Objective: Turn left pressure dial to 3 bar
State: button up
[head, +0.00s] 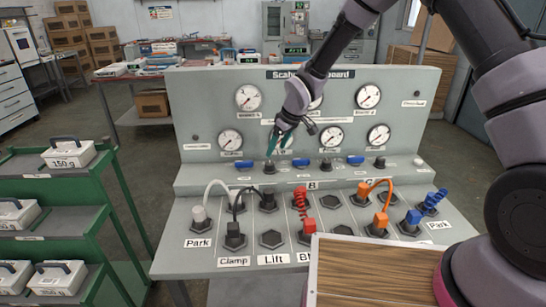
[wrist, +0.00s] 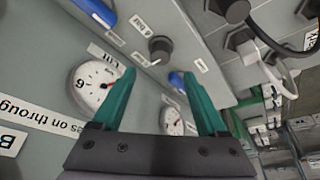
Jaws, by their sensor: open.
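The left pressure dial (head: 268,166) is a small black knob on the panel's sloped ledge, at the lower left of my gripper in the head view. In the wrist view a black knob (wrist: 160,48) sits just beyond the fingertips, roughly centred between them. A small white mark shows on its edge, and small bar labels stand around it, too blurred to read surely. My gripper (head: 277,150) has teal fingers, points down at the ledge and is just above the dial. In the wrist view my gripper (wrist: 160,74) is open and empty, and the knob appears apart from both fingers.
Blue levers (head: 244,164) (head: 300,162) flank the dial closely. Round gauges (head: 248,98) fill the upright panel behind. Hoses and plugs (head: 301,198) crowd the sloping front. A wooden-topped surface (head: 370,275) stands at the front right. A green rack with weights (head: 68,152) stands left.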

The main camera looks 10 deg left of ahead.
jog(key=v, duration=0.3)
jog(key=s+d+r+m+t+h, duration=0.25)
jog(key=d+r+m, duration=0.45)
jog(key=d+r, duration=1.65)
jog(key=s+d+r+m, duration=0.3)
jog(key=s+d, duration=0.1)
jog(key=s, duration=0.3)
jog(key=s+d+r+m+t, duration=0.1)
jog(key=s+d+r+m, duration=0.2)
jog(key=s, duration=0.3)
jog(key=s+d+r+m+t, duration=0.1)
jog(key=s+d+r+m, duration=0.2)
jog(key=s+d, duration=0.3)
jog(key=shift+s+r, duration=0.3)
jog(key=shift+s, duration=0.55)
jog(key=shift+w+y, duration=0.1)
jog(key=shift+y, duration=0.25)
